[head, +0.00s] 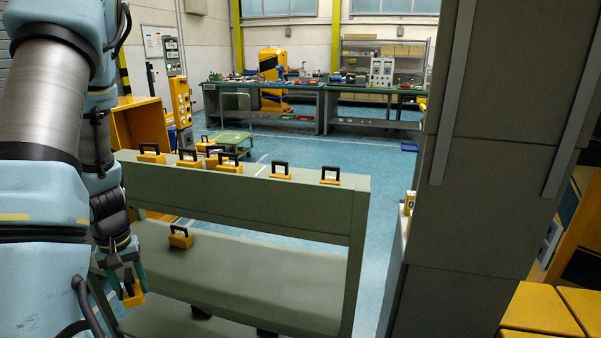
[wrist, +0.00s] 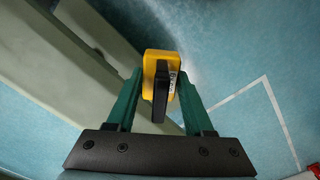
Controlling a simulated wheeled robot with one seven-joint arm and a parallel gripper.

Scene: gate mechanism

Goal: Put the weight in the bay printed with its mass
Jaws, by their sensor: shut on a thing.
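My gripper (head: 129,279) is at the lower left of the head view, shut on a yellow weight (head: 132,298) with a black handle. In the wrist view the held weight (wrist: 152,64) sits between the green fingers of my gripper (wrist: 160,88). Small print shows on its side but is too small to read. Other yellow weights with black handles stand on the green rack: several along its top, such as one weight (head: 330,181), and one weight (head: 180,242) on the lower shelf. No bay with a clearly readable mass is in view.
The green rack (head: 300,210) stands close beside my gripper. A tall grey cabinet or column (head: 470,240) fills the right, with a yellow block marked 0 (head: 409,208) at its left edge. Yellow blocks (head: 540,310) lie at lower right. Blue floor (head: 385,165) is clear between.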

